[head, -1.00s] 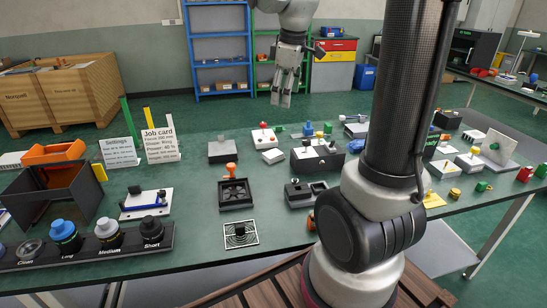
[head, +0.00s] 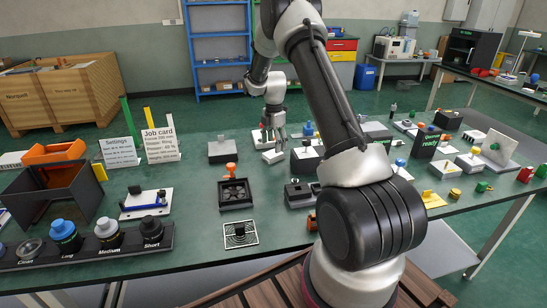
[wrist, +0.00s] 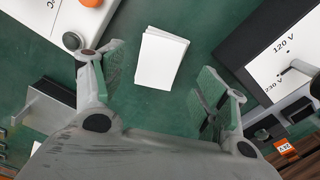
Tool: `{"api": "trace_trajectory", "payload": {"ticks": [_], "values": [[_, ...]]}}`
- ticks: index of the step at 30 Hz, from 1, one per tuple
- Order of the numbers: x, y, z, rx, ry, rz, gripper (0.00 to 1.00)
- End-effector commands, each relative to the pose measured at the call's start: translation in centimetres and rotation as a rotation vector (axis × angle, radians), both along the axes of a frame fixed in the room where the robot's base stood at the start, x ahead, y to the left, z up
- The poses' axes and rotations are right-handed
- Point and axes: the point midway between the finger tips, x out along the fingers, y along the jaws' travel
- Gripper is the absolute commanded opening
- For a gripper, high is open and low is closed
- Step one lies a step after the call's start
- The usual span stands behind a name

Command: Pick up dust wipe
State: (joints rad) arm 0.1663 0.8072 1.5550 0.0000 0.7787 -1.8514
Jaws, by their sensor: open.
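The likely dust wipe is a white, flat, stacked pad (wrist: 160,58) lying on the green table. In the wrist view it sits ahead of and between my open fingers, apart from both. In the head view the white pad (head: 273,156) lies at the middle of the table, just below my gripper (head: 273,137). My gripper (wrist: 165,95) is open and empty above the table, pointing down. No label shows on the pad.
A black box marked 120 V and 230 V (wrist: 285,65) stands close on the right. A white device with an orange knob (wrist: 75,20) is at upper left, and a grey block (wrist: 45,105) at left. The table around the pad is bare.

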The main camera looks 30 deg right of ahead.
Motion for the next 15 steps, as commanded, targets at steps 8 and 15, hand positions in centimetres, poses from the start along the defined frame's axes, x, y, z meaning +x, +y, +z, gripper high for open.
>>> {"api": "trace_trajectory", "payload": {"ticks": [8,15], "values": [[-0.1,0.3,-4.0,0.001,0.002,-0.001,0.73],[-0.1,0.3,-4.7,0.0,0.001,-0.001,0.73]]}}
